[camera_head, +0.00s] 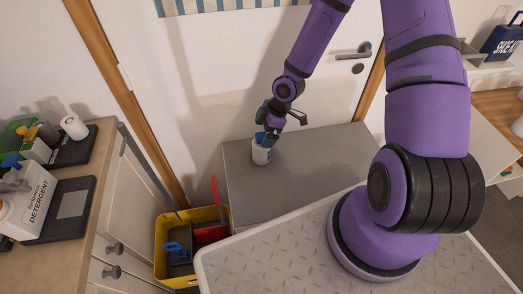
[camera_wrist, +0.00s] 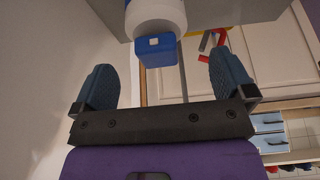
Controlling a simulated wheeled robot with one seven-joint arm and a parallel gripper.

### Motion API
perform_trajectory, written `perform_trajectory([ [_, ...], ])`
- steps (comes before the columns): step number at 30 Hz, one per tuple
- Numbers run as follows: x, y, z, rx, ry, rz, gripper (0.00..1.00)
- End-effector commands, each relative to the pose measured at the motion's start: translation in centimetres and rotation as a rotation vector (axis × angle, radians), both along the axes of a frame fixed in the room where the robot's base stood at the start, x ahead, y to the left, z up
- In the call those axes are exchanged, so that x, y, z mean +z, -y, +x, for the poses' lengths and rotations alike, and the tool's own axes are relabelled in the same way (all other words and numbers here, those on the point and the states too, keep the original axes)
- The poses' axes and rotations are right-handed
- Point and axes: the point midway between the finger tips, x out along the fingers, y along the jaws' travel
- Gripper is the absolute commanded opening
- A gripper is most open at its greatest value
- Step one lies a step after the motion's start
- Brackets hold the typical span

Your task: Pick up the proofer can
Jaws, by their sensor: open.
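The proofer can (camera_head: 261,155) is a small white can with a blue top. It stands upright near the left side of a grey surface by the door. In the wrist view its white body (camera_wrist: 155,15) and blue cap (camera_wrist: 157,52) show at the top centre. My gripper (camera_head: 267,133) is just above the can. In the wrist view my gripper (camera_wrist: 161,62) is open, with one dark blue finger pad on each side of the cap and visible gaps between. I cannot tell how deep the cap sits between the fingers.
A yellow crate (camera_head: 161,262) with red and blue items stands left of the grey surface (camera_head: 310,155). A wooden counter (camera_head: 84,210) at the left holds a detergent bottle (camera_head: 27,205) and other items. The white door (camera_head: 225,70) is close behind. The grey surface right of the can is clear.

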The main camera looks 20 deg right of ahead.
Motion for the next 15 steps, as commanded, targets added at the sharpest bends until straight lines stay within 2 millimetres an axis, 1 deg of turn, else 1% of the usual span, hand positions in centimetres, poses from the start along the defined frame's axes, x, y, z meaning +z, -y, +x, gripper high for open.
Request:
perform_trajectory([
  [5,-1.5,-0.5,0.1,0.002,-0.003,0.000,1.00],
  [10,-3.7,-1.2,0.3,0.001,-0.003,0.001,1.00],
  [15,-4.8,-1.6,0.4,0.000,-0.001,-0.001,1.00],
])
